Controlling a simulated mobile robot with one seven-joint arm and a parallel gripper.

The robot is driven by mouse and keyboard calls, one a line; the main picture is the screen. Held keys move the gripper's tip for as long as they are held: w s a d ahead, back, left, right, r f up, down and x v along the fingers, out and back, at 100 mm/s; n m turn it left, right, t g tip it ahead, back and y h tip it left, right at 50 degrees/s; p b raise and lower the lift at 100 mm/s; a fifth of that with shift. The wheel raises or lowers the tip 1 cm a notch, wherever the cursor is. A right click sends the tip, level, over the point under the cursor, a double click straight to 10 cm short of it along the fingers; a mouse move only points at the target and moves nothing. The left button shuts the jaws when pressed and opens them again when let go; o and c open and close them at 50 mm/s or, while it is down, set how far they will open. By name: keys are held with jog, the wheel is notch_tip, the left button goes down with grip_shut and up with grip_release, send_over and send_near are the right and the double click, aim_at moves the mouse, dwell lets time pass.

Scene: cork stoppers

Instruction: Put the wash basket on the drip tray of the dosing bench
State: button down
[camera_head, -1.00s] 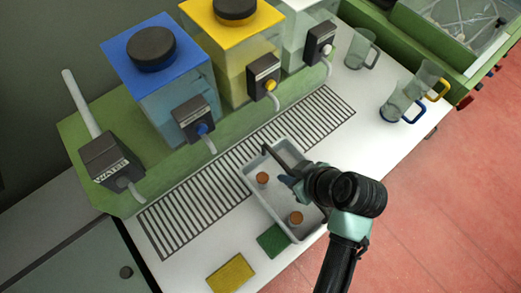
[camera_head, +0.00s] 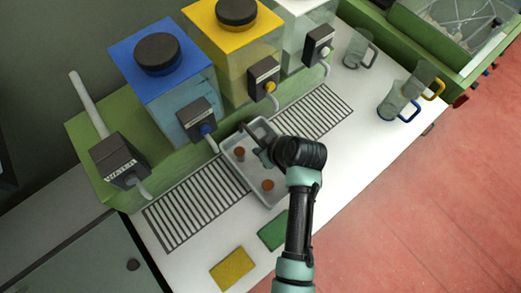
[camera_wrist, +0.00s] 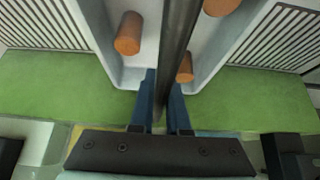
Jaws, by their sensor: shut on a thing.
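The wash basket (camera_head: 230,158) is a pale grey open bin with a dark bar handle (camera_head: 248,131) and brown cork stoppers inside. My gripper (camera_head: 259,152) is shut on this handle. In the wrist view the handle (camera_wrist: 175,55) runs between the blue fingers (camera_wrist: 162,105), above several corks (camera_wrist: 127,33). The drip tray (camera_head: 190,208) is a long slatted grille along the front of the green dosing bench (camera_head: 90,150). The basket overlaps the grille's middle, with slats (camera_wrist: 268,38) showing on both sides. I cannot tell whether it touches the grille.
Blue-lidded (camera_head: 175,90), yellow-lidded (camera_head: 240,55) and clear tanks with spouts stand behind the grille. A green pad (camera_head: 273,230) and a yellow pad (camera_head: 232,269) lie in front. Several glass mugs (camera_head: 393,100) stand at the right. White worktop (camera_head: 345,145) is clear right of my arm.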

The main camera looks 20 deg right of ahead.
aim_at(252, 170)
notch_tip(252, 170, down, 3)
jog(key=shift+r+p, duration=0.1)
jog(key=shift+p, duration=0.25)
jog(key=shift+w, duration=0.15)
jog(key=shift+f, duration=0.55)
jog(key=c, duration=1.3)
grip_release()
jog(key=shift+f, duration=0.15)
jog(key=shift+c, duration=0.2)
jog(key=o, duration=0.4)
jog(key=shift+o, duration=0.2)
